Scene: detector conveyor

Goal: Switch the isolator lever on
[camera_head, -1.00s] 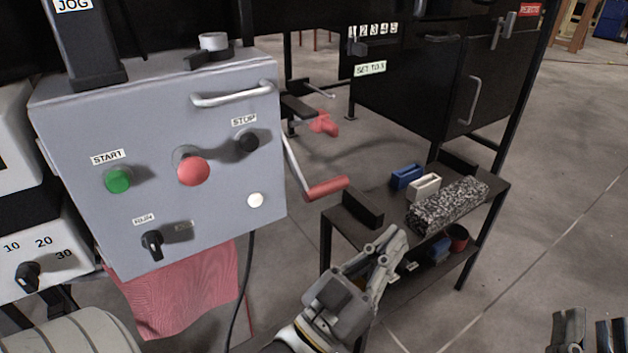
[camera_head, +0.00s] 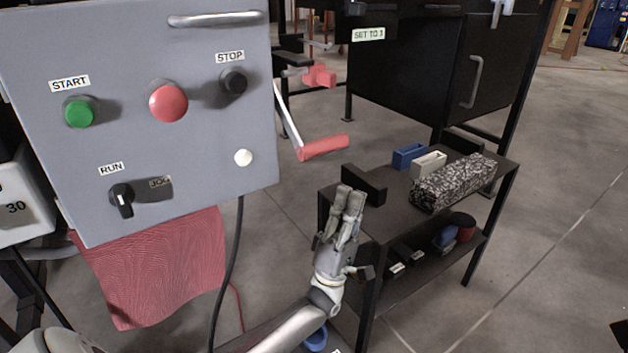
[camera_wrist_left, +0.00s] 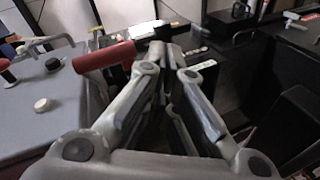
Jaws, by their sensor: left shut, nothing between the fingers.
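A lever with a red grip (camera_head: 323,147) on a bare metal arm sits at the right side of the grey control box (camera_head: 205,130); I take it to be the isolator lever. It slants down to the right, its grip jutting outward. My left gripper (camera_head: 350,190) is shut and empty, below and right of the grip, apart from it in the picture. In the left wrist view the red grip (camera_wrist_left: 103,57) shows left of the closed fingers (camera_wrist_left: 162,50). I see no on or off marking. My right gripper is out of view.
The box front carries a green button (camera_head: 80,112), a red button (camera_head: 168,102) and a black selector (camera_head: 122,199). A dark bench (camera_head: 400,212) with blocks stands right of my gripper. Another red handle (camera_head: 319,76) is behind the lever. A black cable (camera_head: 231,270) hangs below the box.

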